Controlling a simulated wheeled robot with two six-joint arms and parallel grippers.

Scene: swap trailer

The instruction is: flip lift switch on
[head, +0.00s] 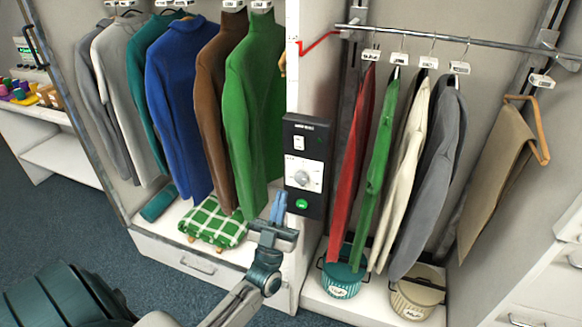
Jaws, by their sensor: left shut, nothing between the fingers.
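A black control panel (315,162) is fixed to the white upright between the two wardrobe bays. It carries a small white rocker switch (299,143) at the top, a round knob (303,178) on a pale plate in the middle, and a green round button or light (301,204) at the bottom. I cannot tell which way the rocker is tipped. My left gripper (279,204) is shut and empty, with its blue fingers pointing up. In the picture it is just left of the panel's lower part, below the switch. My right gripper is out of view.
Several sweaters (178,85) hang in the left bay above a green checked cloth (216,222). Several garments (408,165) hang from the right rail (450,40), above a teal pot (342,278) and a beige pot (417,298). Blue carpet (70,220) is open at left.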

